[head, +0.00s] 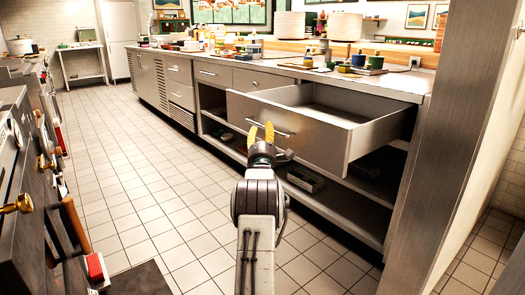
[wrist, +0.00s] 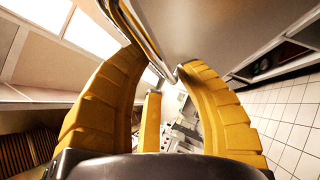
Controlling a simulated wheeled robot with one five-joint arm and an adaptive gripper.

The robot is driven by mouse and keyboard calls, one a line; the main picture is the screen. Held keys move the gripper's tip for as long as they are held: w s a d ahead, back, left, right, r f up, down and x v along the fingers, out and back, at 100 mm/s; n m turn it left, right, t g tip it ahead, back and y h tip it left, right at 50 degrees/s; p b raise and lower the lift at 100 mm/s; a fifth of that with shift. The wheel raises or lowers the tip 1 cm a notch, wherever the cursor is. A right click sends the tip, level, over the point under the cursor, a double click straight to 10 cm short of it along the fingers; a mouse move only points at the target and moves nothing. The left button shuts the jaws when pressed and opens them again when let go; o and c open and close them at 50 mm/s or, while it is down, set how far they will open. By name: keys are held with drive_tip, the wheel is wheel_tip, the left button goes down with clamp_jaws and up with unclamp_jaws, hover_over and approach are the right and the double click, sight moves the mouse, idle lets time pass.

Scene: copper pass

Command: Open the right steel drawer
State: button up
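The right steel drawer (head: 290,130) is pulled well out of the steel counter, and its empty inside shows in the head view. Its bar handle (head: 284,134) is on the front face. My gripper (head: 261,132) is at the handle, its yellow fingertips overlapping the bar in the head view. In the wrist view my gripper (wrist: 163,58) has its fingers apart, with a clear gap between the curved tips. The metal bar (wrist: 150,45) runs at the gap between them. Contact with the bar cannot be made out. The drawer front (wrist: 225,30) fills the upper right there.
The counter (head: 250,68) holds plate stacks (head: 345,27) and small pots. An open shelf (head: 335,205) lies under the drawer. A steel post (head: 440,150) stands close at the right. Stoves with knobs (head: 18,204) line the left.

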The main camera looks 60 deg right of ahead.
drive_tip(key=v, duration=0.9)
drive_tip(key=shift+s+a, duration=0.1)
drive_tip(key=shift+a, duration=0.1)
idle(0.6)
